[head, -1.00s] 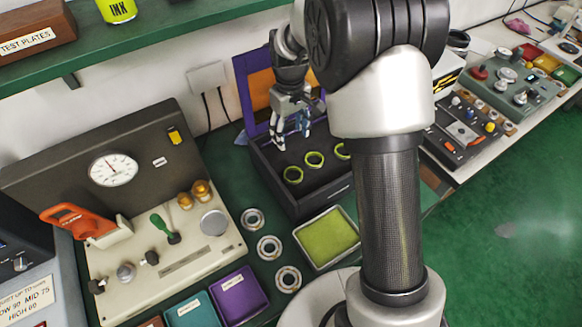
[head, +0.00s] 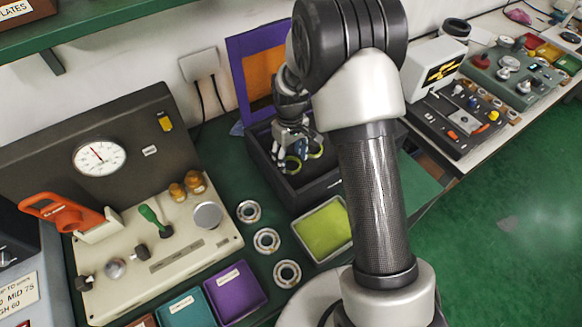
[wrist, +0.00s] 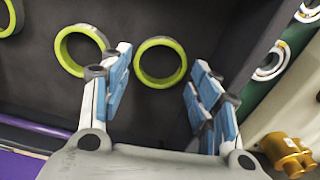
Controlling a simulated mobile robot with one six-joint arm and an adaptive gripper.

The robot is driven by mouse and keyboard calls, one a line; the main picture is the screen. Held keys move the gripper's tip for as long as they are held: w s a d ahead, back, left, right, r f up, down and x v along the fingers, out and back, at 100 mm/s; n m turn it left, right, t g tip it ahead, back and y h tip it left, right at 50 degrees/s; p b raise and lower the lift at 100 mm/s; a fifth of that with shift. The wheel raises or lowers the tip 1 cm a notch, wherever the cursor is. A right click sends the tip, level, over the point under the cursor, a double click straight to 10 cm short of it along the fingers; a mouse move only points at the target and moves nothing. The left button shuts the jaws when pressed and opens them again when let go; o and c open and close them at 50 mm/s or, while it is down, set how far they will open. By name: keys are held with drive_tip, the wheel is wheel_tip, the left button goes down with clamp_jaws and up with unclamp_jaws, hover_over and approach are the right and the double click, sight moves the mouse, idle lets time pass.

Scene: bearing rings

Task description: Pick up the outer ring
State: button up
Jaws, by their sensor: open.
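Several yellow-green outer rings lie in a dark open box (head: 318,192). In the wrist view one ring (wrist: 160,42) sits between the fingertips, and a second ring (wrist: 62,50) lies just left of the left finger. A third is cut off at the upper left corner. My gripper (wrist: 161,72) is open, with blue-and-white fingers on either side of the middle ring. I cannot tell whether they touch it. In the head view my gripper (head: 289,160) reaches down into the box and partly hides the rings; my arm covers the box's right part.
The box walls stand close around my gripper, with a raised purple-and-orange lid (head: 240,75) behind. Bearings (head: 266,241) lie in a row on the green mat, near a lime-lined tray (head: 322,232). A gauge fixture (head: 160,245) stands at the left.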

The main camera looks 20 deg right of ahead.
wheel_tip(320, 180, down, 2)
drive_tip(key=shift+w, duration=0.1)
drive_tip(key=shift+r, duration=0.1)
drive_tip(key=c, duration=0.7)
drive_tip(key=shift+r, duration=0.1)
drive_tip(key=shift+c, duration=0.2)
